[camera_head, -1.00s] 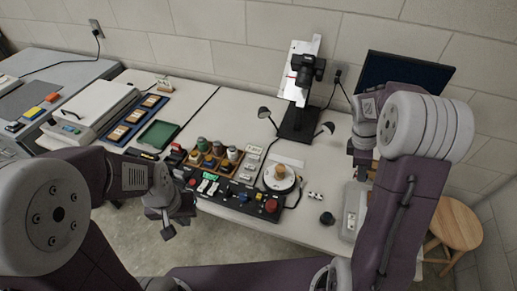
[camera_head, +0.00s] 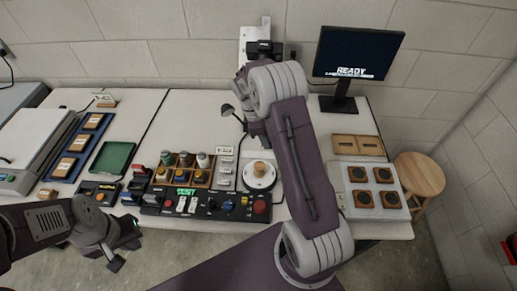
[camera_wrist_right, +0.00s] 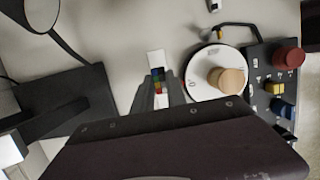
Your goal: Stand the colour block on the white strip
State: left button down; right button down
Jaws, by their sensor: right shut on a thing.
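The colour block (camera_wrist_right: 158,82) is small, with blue, green, red and yellow patches. It shows in the right wrist view between the fingertips of my right gripper (camera_wrist_right: 159,88), which is shut on it. The white strip (camera_wrist_right: 155,59) lies on the table just beyond the fingertips. The block overlaps the strip in this view; I cannot tell whether it touches it. In the head view my right arm hides the right gripper, block and strip. My left gripper (camera_head: 124,254) is low at the left, in front of the table, empty, its fingers apart.
A round white dial plate with a wooden knob (camera_wrist_right: 227,81) sits close right of the right gripper, with a control panel (camera_head: 207,205) beside it. A black stand base (camera_wrist_right: 65,110) lies to its left. A monitor (camera_head: 356,54) stands at the back right.

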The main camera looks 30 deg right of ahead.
jog(key=shift+w+a+f, duration=0.75)
jog(key=shift+a, duration=0.1)
jog(key=shift+f, duration=2)
jog(key=shift+f, duration=0.15)
jog(key=c, duration=1.3)
grip_release()
jog(key=shift+c, duration=0.2)
